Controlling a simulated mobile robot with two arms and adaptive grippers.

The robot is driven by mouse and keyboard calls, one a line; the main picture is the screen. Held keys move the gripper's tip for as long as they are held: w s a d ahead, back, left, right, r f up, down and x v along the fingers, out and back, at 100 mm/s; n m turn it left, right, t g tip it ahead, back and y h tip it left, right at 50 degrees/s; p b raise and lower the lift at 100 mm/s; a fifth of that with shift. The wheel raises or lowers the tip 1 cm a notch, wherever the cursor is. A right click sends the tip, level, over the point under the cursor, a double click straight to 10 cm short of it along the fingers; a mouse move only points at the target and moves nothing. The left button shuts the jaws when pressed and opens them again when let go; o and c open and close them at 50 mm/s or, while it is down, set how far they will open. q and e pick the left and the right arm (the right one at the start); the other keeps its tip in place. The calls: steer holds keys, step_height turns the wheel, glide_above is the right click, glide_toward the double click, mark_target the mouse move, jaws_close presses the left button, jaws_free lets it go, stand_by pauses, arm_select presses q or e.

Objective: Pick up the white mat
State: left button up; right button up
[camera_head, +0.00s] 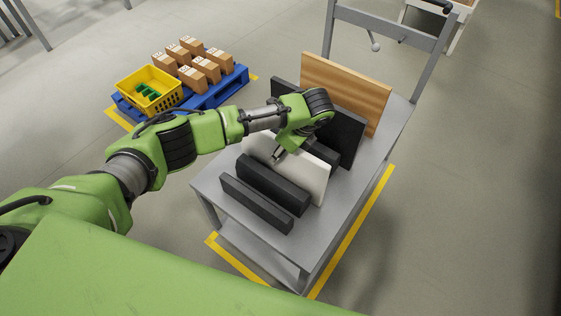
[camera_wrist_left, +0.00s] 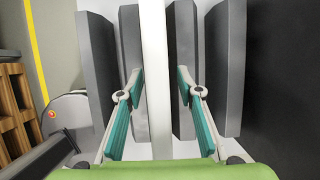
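The white mat (camera_head: 312,180) stands on edge on a grey cart, between dark blocks. Its top edge (camera_wrist_left: 155,60) runs up the middle of the left wrist view. My left gripper (camera_head: 279,156) is at the mat's upper edge and hides part of it. In the left wrist view its two fingers (camera_wrist_left: 159,80) are open, one on each side of the mat, with narrow gaps visible. My right gripper is not in view.
Dark blocks (camera_head: 272,184) stand close in front of the mat. A black panel (camera_head: 345,137) and a wooden board (camera_head: 345,85) stand behind it on the grey cart (camera_head: 377,150). A blue pallet (camera_head: 225,84) with boxes and a yellow crate (camera_head: 150,101) is on the floor.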

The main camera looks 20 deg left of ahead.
arm_select(q)
jaws_close()
